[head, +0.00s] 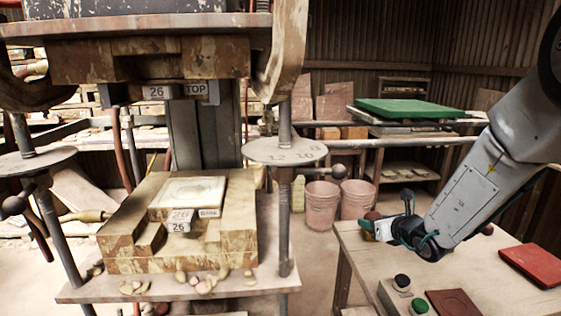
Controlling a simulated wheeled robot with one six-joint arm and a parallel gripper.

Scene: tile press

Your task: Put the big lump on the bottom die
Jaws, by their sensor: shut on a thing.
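The bottom die (187,192) is a pale square block with a round relief, labelled 26, set on the stained press base at left. Its top face looks bare. My gripper (374,229) is at the right, over the left part of the wooden table, well apart from the die. It is shut on a brown lump (371,216), mostly hidden by the fingers; I cannot tell if it touches the table. A small reddish lump (487,229) shows partly behind my arm.
The top die (150,62) hangs above the bottom die, with a gap between. Press posts with round plates (284,151) flank it. The wooden table (350,246) holds a button box (396,296) and red tiles (534,263). Pink buckets (321,205) stand behind.

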